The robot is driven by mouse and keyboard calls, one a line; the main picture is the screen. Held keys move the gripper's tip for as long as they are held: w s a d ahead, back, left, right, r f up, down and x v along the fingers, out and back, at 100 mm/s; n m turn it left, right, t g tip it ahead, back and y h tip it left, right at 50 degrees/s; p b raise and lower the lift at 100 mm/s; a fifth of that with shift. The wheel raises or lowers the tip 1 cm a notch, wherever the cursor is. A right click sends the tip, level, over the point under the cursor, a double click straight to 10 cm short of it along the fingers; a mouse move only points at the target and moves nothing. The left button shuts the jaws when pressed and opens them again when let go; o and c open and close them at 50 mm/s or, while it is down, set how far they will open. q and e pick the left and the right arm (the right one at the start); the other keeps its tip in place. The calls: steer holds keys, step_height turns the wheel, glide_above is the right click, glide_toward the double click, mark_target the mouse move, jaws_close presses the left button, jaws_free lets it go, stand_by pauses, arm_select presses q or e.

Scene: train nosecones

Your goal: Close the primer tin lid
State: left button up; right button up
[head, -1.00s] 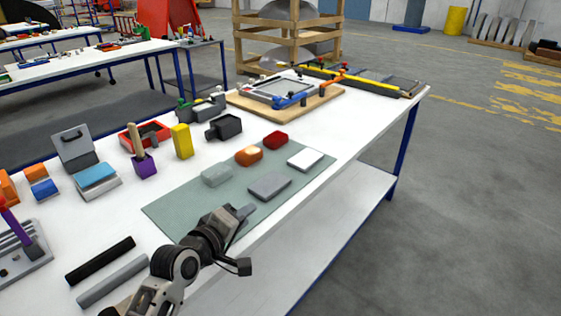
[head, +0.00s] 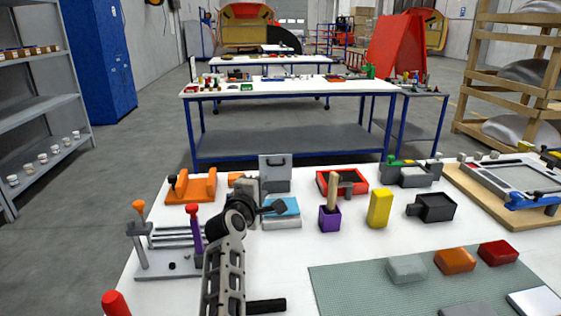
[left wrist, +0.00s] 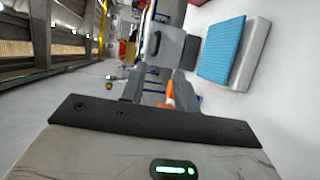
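The primer tin appears to be the box with a grey lid (head: 275,170) standing upright, its dark handle facing me, at the back left of the table. The lid also shows in the left wrist view (left wrist: 165,45), with the dark tin body (left wrist: 190,52) beside it. My left gripper (head: 264,198) is in front of the tin and hides much of its body in the head view. In the left wrist view its two fingers (left wrist: 160,88) are apart with nothing held between them. The gripper looks clear of the lid. My right gripper is not in view.
A blue-topped grey block (head: 283,210) lies close beside the left gripper. Orange blocks (head: 192,188) and a grey fixture with upright handles (head: 170,255) stand left. A purple cup (head: 330,217), yellow block (head: 380,208) and red tray (head: 343,183) stand right.

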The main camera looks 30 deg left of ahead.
mark_target(277, 165)
arm_select(q)
steer(key=shift+a+b+x, duration=0.15)
steer(key=shift+b+x, duration=0.65)
steer(key=shift+x, duration=3.05)
steer(key=shift+a+b+x, duration=0.2)
steer(key=shift+b+x, duration=0.6)
steer(key=shift+x, duration=3.05)
steer(key=shift+r, duration=0.1)
jaws_close()
